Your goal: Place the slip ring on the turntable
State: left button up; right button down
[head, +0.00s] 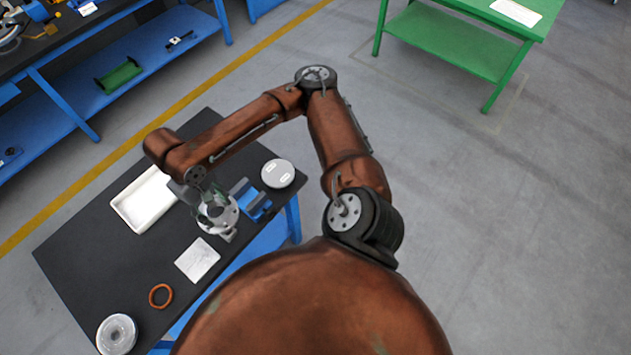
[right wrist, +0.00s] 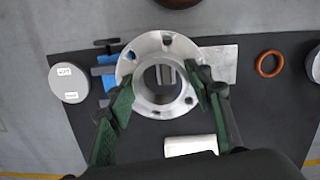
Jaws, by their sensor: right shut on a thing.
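The slip ring (head: 229,214) appears to be the silver flanged ring with bolt holes and a wide centre bore. It also shows large in the right wrist view (right wrist: 151,47). My right gripper (head: 212,208) is over the table, shut on this ring, with green-padded fingers (right wrist: 160,100) on both sides of its hub. I cannot tell how far the ring is above the table. The turntable (head: 278,173) appears to be the round grey disc with two white labels at the table's far right corner, apart from the ring. My left gripper is not in view.
A blue fixture (head: 256,199) stands between ring and disc. A white tray (head: 143,217), a pale square sheet (head: 197,260), an orange ring (head: 160,296) and a round silver part (head: 117,335) lie on the black table (head: 90,245). Its left part is mostly clear.

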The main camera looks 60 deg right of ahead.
aim_at(278, 172)
jog(key=z, duration=0.2)
jog(key=k, duration=0.5)
jog(key=z, duration=0.9)
jog(key=i, duration=0.85)
jog(key=u, duration=0.65)
